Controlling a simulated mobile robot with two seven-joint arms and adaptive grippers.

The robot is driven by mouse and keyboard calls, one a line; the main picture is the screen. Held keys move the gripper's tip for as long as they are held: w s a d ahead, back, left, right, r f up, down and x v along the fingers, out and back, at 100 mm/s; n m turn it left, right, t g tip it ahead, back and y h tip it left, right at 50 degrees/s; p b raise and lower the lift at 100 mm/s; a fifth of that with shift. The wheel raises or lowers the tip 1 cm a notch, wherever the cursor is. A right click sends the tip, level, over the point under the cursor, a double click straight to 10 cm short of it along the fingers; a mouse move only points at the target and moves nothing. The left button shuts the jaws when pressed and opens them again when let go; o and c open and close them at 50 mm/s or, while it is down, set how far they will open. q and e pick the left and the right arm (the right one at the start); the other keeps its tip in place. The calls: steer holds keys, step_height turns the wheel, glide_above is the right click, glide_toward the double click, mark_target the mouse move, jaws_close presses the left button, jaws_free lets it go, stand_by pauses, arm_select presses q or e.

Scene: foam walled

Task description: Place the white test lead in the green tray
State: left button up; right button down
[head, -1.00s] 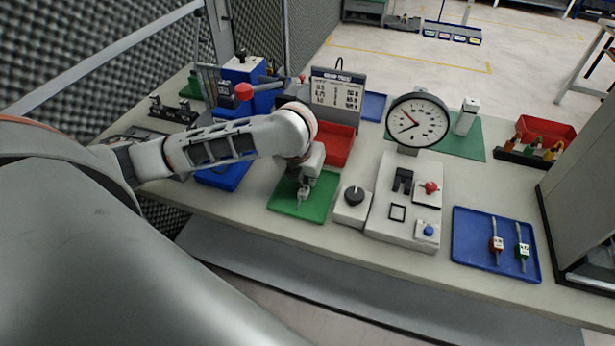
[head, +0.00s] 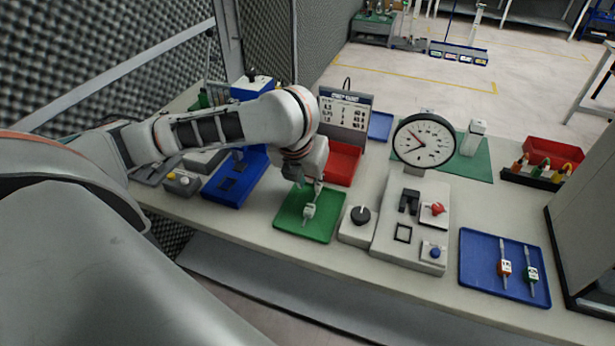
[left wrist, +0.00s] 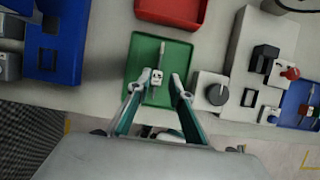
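The white test lead (head: 308,212) lies in the green tray (head: 327,227), near its middle. My left gripper (head: 311,188) is just above the tray. In the left wrist view its two fingers (left wrist: 160,78) are spread on either side of the lead, with a clear gap to the right finger. The left finger appears very close to the lead; I cannot tell whether it touches. My right gripper is not in view.
A grey panel with a black knob (head: 360,215) stands right of the tray. A red bin (head: 342,164) is behind it, and a blue fixture (head: 236,178) is to its left. A dial gauge (head: 424,140) stands farther back. A blue tray (head: 484,279) at right holds an orange and a green lead.

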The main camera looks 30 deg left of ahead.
arm_select(q)
steer(key=shift+v, duration=1.2)
